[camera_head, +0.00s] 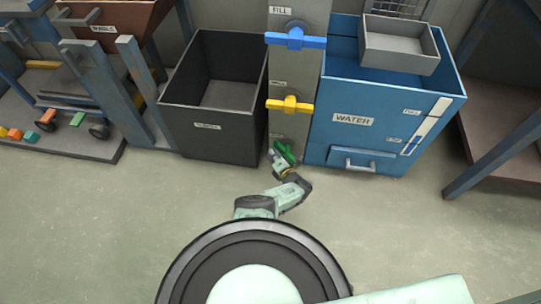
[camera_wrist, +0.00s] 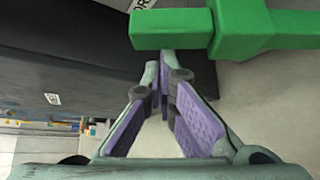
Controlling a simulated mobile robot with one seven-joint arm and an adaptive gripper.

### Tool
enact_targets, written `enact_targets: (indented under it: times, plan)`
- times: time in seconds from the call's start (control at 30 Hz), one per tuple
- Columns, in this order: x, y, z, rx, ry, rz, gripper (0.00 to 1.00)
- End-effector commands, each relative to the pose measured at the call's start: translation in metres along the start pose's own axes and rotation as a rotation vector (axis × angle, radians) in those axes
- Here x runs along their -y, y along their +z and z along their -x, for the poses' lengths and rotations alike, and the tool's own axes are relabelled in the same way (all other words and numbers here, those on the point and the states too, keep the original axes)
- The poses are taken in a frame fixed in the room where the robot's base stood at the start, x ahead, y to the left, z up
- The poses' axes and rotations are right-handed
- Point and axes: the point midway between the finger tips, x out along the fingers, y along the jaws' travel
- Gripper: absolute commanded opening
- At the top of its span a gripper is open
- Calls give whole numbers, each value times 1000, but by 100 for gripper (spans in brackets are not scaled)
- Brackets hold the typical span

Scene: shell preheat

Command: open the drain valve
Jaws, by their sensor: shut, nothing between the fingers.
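The green valve handle (camera_head: 285,151) sits lowest on the grey panel (camera_head: 296,72), under the yellow and blue handles. I take it for the drain valve; its label cannot be read. In the wrist view the green handle (camera_wrist: 240,27) is a bar with a thick hub, crossing the top right. My gripper (camera_head: 279,162) is low in front of the panel at this handle and hides part of it. In the wrist view my gripper (camera_wrist: 165,78) has its purple-padded fingers together at the tips, empty. The tips appear just below the green bar; I cannot tell if they touch it.
A blue cross handle (camera_head: 295,39) marked FILL and a yellow handle (camera_head: 289,104) are above. A dark open bin (camera_head: 211,127) stands left, and a blue WATER tank (camera_head: 345,135) with a grey tray (camera_head: 398,48) on top stands right. The floor in front is clear.

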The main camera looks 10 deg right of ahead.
Motion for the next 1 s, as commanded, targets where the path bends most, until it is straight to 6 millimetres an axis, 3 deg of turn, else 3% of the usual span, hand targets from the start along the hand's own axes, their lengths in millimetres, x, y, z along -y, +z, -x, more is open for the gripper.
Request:
enact_targets:
  times: [0.5,1.0]
  plan:
    - [1,23,16,9,267,-336,0]
    - [-1,31,22,8,362,-455,0]
